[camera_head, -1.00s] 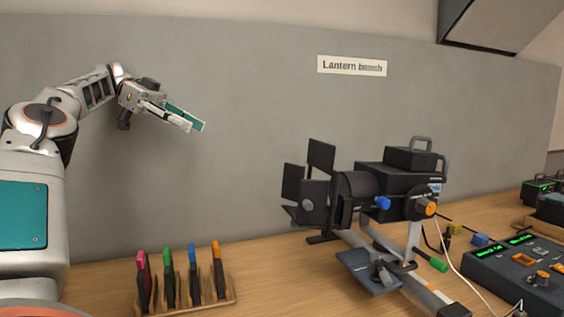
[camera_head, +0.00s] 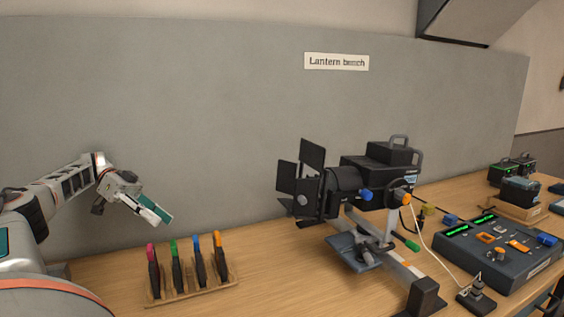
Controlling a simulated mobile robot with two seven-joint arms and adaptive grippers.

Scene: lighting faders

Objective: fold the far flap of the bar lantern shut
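The bar lantern (camera_head: 378,175) is a black lamp on a grey stand on the wooden bench, right of centre. Its dark flaps fan out at its left-hand front end. One upright flap (camera_head: 311,166) stands tallest, and another flap (camera_head: 287,175) sticks out to the left. I cannot tell for sure which is the far one. My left gripper (camera_head: 162,216) is in the air at the left, above and behind the colour-tipped rack, well apart from the lantern. Its teal and white fingers overlap in this view, so their opening is unclear. My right gripper is out of view.
A wooden rack (camera_head: 217,289) with several black pieces with coloured tops stands at the front left. A control desk (camera_head: 500,250) with a cable is at the right. Bench between rack and lantern is clear. A grey wall (camera_head: 230,120) stands behind.

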